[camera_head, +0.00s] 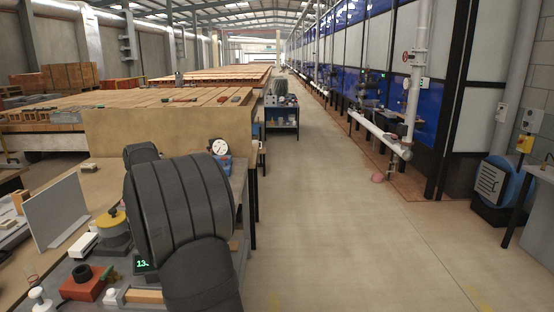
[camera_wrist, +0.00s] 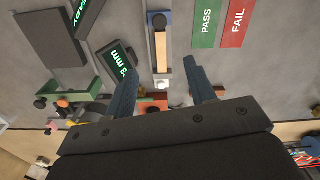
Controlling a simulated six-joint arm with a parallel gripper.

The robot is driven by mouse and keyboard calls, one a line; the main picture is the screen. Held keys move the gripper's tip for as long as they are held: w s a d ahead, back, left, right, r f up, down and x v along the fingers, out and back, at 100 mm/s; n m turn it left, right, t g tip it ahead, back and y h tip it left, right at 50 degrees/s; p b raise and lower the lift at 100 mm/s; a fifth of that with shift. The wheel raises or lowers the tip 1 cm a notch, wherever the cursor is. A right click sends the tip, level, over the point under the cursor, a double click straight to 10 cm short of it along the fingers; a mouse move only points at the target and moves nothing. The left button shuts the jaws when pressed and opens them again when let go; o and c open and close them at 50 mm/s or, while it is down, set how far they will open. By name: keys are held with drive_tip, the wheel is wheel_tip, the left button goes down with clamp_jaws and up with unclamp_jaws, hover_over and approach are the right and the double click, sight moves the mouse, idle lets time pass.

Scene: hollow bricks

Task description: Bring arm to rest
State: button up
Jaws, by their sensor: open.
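My gripper (camera_wrist: 163,72) shows in the wrist view with its two blue-grey fingers wide apart. Nothing is held between them. They hang over a grey bench top (camera_wrist: 225,65), and I cannot tell the exact height above it. In the head view my dark arm stands over the bench at the lower left and hides part of it. The gripper itself does not show there.
In the wrist view are a green PASS plate (camera_wrist: 208,22), a red FAIL plate (camera_wrist: 238,22), a lit display (camera_wrist: 118,62) and a narrow wooden strip (camera_wrist: 160,50). In the head view, a white upright plate (camera_head: 57,212) and a dial gauge (camera_head: 219,147) flank my arm.

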drive_tip(key=shift+f+m, duration=1.15)
drive_tip(key=shift+m, duration=0.05)
drive_tip(key=shift+c, duration=0.4)
clamp_jaws()
drive_tip(key=w+a+f+m+y, duration=0.1)
drive_tip(key=f, duration=0.3)
drive_tip(key=w+a+f+m+t+y, duration=0.1)
drive_tip(key=f+m, duration=0.1)
drive_tip(key=f, duration=0.3)
drive_tip(key=a+f+m+y, duration=0.1)
drive_tip(key=a+f+m, duration=0.1)
drive_tip(key=f, duration=0.2)
drive_tip(key=shift+w+f+t+y, duration=0.25)
drive_tip(key=shift+w+t+y, duration=0.05)
drive_tip(key=shift+w+t, duration=0.1)
drive_tip(key=shift+s+d, duration=0.3)
drive_tip(key=shift+d, duration=0.35)
drive_tip(key=shift+s+d, duration=0.3)
drive_tip(key=shift+d, duration=0.3)
drive_tip(key=shift+s+d+f, duration=0.2)
drive_tip(key=shift+s+d, duration=0.1)
drive_tip(key=shift+d, duration=0.3)
